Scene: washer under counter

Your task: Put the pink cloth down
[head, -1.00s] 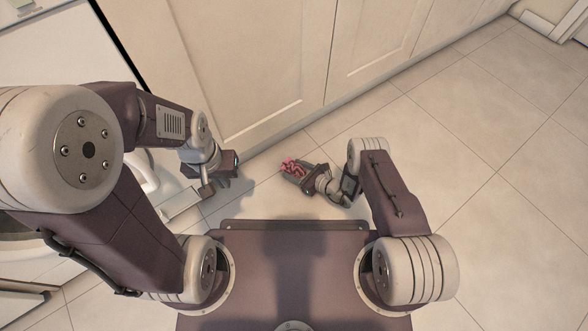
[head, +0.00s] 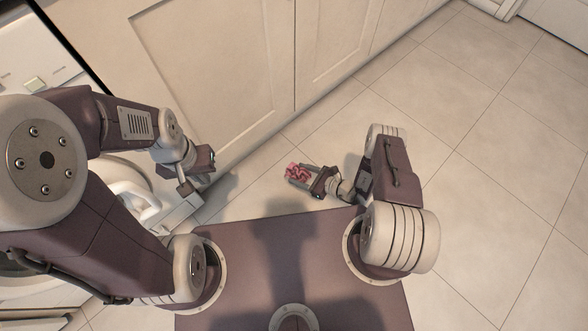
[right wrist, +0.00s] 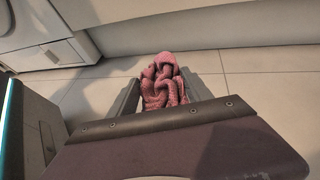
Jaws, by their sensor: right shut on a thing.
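The pink cloth (head: 297,173) is a crumpled bundle held between the fingers of my right gripper (head: 300,175). In the right wrist view the cloth (right wrist: 164,84) bulges between the two grey fingers, with tiled floor behind it. My right gripper is shut on it in front of my base, over the floor. My left gripper (head: 198,178) is at the left, close to the washer's front and the cabinet. Its fingers are too small and partly hidden to tell whether they are open or shut.
The white washer (head: 135,190) stands at the left under the counter. Cream cabinet doors (head: 225,65) run along the back. The tiled floor (head: 470,170) is clear to the right. The washer also shows at the upper left of the right wrist view (right wrist: 45,35).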

